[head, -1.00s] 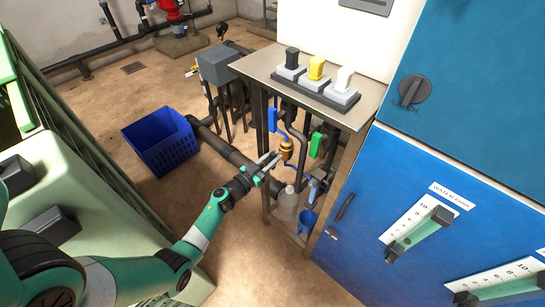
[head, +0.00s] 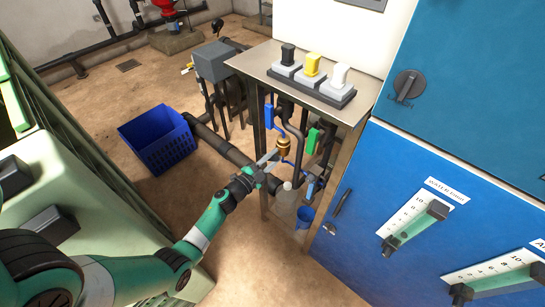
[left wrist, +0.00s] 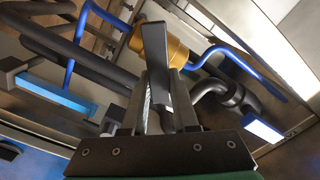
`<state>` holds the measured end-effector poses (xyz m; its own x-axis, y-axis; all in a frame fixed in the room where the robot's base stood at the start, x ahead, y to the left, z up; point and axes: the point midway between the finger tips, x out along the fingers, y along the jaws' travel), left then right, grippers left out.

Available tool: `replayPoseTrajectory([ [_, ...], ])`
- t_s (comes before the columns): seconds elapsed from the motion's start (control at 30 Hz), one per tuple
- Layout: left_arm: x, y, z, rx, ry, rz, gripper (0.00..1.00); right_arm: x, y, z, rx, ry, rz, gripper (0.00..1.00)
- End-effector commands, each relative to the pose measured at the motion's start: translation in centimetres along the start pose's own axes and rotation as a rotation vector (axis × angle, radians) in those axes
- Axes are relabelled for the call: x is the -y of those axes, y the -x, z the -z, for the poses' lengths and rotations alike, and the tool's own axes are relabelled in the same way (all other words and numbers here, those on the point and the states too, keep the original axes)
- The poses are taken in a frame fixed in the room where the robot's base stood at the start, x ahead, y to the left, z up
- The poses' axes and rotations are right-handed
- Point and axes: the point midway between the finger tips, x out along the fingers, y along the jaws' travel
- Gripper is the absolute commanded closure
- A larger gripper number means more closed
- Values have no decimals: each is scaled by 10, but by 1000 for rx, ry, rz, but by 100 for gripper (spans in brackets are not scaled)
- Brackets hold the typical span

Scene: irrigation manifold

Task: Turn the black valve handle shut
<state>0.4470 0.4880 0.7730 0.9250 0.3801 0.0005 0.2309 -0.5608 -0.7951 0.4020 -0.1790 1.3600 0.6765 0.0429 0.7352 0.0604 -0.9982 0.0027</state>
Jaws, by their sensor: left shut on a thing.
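The brass valve body (head: 284,147) sits on a blue pipe under the steel table; it also shows at the top of the left wrist view (left wrist: 176,50). The black valve handle (left wrist: 155,52) is a flat dark bar standing between the fingers of my left gripper (left wrist: 160,80). The fingers are shut on it, one on each side, and its far end reaches past the fingertips over the brass body. In the head view my left gripper (head: 269,162) is just to the left of and below the brass body; the handle is hard to make out there. My right gripper is not in view.
A blue crate (head: 157,140) is on the floor to the left. Blue cabinets (head: 375,185) close off the right.

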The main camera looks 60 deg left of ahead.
Motion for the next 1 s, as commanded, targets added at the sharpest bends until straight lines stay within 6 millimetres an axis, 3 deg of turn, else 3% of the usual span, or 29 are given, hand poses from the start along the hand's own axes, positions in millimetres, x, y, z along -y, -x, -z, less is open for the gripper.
replayPoseTrajectory([
  [0.5, -11, 0, -3, 0, -459, 0, 100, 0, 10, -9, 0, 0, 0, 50],
  [1.0, -13, 0, -5, 0, -659, 0, 100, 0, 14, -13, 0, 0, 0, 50],
])
